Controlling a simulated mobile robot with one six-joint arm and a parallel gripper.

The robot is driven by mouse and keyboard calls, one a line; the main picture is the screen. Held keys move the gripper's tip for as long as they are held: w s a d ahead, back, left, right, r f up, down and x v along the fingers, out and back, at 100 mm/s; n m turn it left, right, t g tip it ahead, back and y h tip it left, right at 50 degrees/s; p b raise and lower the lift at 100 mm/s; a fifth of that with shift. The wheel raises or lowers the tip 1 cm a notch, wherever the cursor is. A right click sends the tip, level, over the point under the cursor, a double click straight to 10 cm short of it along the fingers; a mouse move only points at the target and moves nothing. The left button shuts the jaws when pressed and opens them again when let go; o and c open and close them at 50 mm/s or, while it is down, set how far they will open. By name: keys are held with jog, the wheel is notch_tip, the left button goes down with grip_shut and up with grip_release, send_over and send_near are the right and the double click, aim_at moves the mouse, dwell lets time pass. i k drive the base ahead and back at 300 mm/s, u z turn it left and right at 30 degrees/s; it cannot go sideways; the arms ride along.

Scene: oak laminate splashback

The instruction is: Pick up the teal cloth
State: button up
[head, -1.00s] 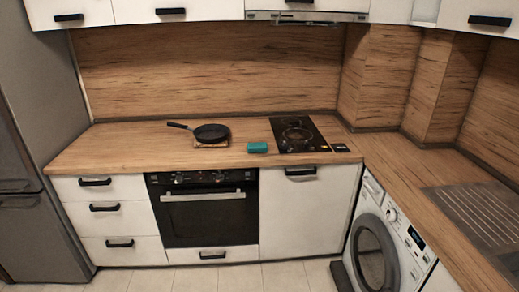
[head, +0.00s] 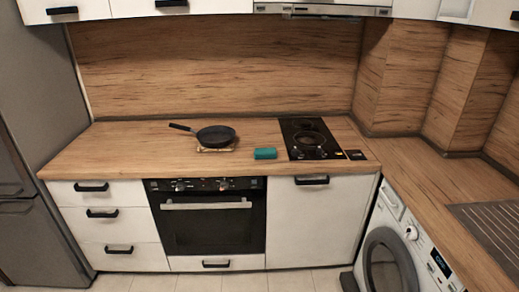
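The teal cloth (head: 265,153) is a small folded bundle on the wooden countertop (head: 110,146) in the head view. It lies just left of the black cooktop (head: 310,140), near the counter's front edge and above the right end of the oven. My gripper is not in the head view.
A dark frying pan (head: 215,136) sits on a small wooden board (head: 216,149) left of the cloth. The oven (head: 208,216) and white drawers (head: 104,213) are below. A washing machine (head: 402,255) stands at the right. The left counter is clear.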

aim_at(268, 152)
jog(key=i, duration=1.1)
jog(key=z, duration=0.95)
jog(key=k, duration=0.15)
jog(key=u, duration=2.85)
jog(key=i, duration=0.6)
jog(key=u, duration=0.05)
